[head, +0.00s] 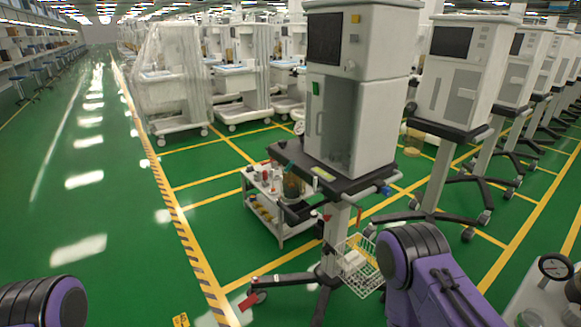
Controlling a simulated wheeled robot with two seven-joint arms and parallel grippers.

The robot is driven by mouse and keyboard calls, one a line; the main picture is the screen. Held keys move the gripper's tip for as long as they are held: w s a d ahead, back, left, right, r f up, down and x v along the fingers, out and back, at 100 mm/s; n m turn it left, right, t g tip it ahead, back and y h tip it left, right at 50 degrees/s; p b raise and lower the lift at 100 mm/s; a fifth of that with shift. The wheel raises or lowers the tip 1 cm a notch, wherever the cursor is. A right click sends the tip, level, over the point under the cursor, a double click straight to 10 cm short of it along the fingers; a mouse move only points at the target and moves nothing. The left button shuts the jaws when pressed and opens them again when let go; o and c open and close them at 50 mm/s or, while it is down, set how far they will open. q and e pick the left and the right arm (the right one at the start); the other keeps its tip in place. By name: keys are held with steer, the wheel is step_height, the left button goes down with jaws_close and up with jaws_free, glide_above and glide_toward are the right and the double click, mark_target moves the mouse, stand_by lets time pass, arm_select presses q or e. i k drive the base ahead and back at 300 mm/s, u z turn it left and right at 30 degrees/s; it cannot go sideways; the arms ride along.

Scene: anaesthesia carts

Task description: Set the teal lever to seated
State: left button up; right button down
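The nearest anaesthesia cart (345,178) stands right of centre, with a pale cabinet on a dark top. A small teal piece (289,168), which may be the lever, shows at the left edge of this top, above a clear canister (293,186). It is too small to tell its setting. Neither gripper is in view. Only purple and black links of my arms show at the bottom left and bottom right, well short of the cart.
A wire basket (359,264) hangs on the cart's post above its wheeled legs. A low white trolley (282,222) with bottles stands behind left. More carts line the right. A gauge (554,266) is at the lower right. The green aisle at left is clear.

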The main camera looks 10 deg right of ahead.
mark_target(289, 168)
steer(key=u, duration=0.85)
steer(key=i, duration=1.4)
steer(key=z, duration=0.85)
